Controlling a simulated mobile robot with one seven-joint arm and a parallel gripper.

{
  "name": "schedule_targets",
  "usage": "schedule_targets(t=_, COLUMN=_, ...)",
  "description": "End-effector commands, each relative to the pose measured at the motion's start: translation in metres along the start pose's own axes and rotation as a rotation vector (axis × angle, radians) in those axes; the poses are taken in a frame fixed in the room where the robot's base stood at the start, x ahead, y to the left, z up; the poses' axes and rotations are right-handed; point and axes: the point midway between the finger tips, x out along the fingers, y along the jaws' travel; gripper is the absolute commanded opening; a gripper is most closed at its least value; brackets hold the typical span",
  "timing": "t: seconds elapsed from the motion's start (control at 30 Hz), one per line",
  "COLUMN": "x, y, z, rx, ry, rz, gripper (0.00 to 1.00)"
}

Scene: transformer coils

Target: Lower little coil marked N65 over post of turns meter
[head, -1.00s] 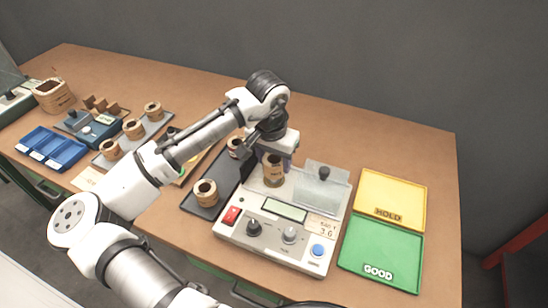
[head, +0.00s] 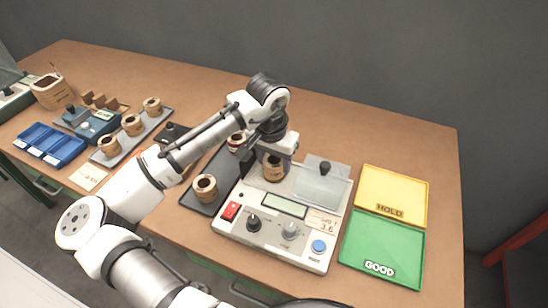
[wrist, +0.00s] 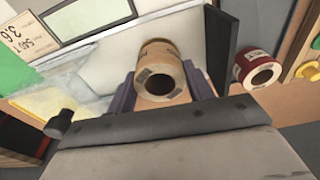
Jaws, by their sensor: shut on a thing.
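The small brown coil (head: 273,168) is at the back left of the turns meter (head: 225,243), a grey box with a display and knobs. My gripper (head: 270,157) is shut on the coil near its top. In the wrist view the coil (wrist: 160,72) sits between the two fingers, with its dark open bore facing the camera. Its label is too small to read as N65. The meter's post is hidden by the coil and gripper, so I cannot tell whether the coil is around it or above it.
Left of the meter, a dark tray (head: 222,167) holds a brown coil (head: 205,187) and a red-rimmed coil (head: 236,141). The meter's clear cover with a black knob (head: 325,167) is to the right. Yellow HOLD (head: 393,190) and green GOOD (head: 375,250) trays lie further right.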

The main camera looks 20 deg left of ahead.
Motion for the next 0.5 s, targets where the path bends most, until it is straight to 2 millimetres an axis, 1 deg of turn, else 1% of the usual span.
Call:
schedule_targets(t=0.27, x=0.0107, y=0.0002, z=0.0011, rx=0.0, ry=0.001, rz=0.001, gripper=0.26)
schedule_targets(t=0.3, x=0.01, y=0.0002, z=0.001, rx=0.0, ry=0.001, rz=0.0, gripper=0.54)
schedule_targets(t=0.47, x=0.0095, y=0.0, z=0.001, rx=0.0, ry=0.001, rz=0.0, gripper=0.75)
schedule_targets(t=0.5, x=0.0095, y=0.0, z=0.001, rx=0.0, ry=0.001, rz=0.0, gripper=0.77)
